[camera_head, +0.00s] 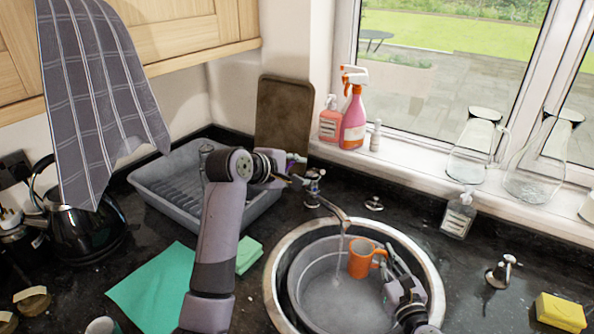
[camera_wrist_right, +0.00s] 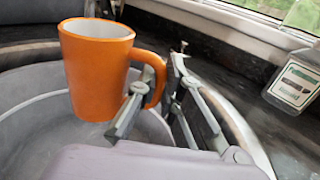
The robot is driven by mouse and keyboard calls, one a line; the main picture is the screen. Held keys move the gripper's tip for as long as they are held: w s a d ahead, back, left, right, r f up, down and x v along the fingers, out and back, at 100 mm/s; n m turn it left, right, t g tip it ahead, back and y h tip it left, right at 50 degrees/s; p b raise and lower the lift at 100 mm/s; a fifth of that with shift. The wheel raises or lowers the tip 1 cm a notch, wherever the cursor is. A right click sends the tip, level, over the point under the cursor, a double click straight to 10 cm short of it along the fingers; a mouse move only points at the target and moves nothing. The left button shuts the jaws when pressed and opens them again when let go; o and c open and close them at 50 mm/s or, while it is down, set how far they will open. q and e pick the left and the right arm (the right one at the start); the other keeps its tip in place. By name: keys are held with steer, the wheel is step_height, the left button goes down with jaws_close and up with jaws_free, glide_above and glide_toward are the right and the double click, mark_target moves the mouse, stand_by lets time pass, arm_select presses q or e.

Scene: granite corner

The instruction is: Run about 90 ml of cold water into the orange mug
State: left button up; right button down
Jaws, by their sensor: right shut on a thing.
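The orange mug (camera_head: 361,258) is upright above the grey basin (camera_head: 312,270) in the round sink. My right gripper (camera_head: 387,262) is shut on its handle; the mug and handle also show in the right wrist view (camera_wrist_right: 95,75). The mug's bottom inside is hidden. A thin stream of water (camera_head: 339,258) falls from the tap spout (camera_head: 333,208) and appears just left of the mug, going into the basin. My left gripper (camera_head: 297,180) is at the tap handle (camera_head: 314,176) behind the sink; its fingers are too small to tell open from shut.
A second tap handle (camera_head: 499,271) stands right of the sink. A soap bottle (camera_head: 458,215) is behind the sink, and glass jugs (camera_head: 474,150) stand on the sill. A grey dish rack (camera_head: 165,190) and green cloth (camera_head: 155,287) lie left. A yellow sponge (camera_head: 561,312) is far right.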

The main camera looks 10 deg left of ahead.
steer(key=shift+r, duration=0.1)
steer(key=w+a, duration=0.4)
steer(key=shift+w+a, duration=0.3)
steer(key=shift+a, duration=0.1)
stand_by(0.3)
steer(key=s+d, duration=0.4)
steer(key=d, duration=0.1)
steer(key=shift+s, duration=0.35)
steer(key=shift+a, duration=0.1)
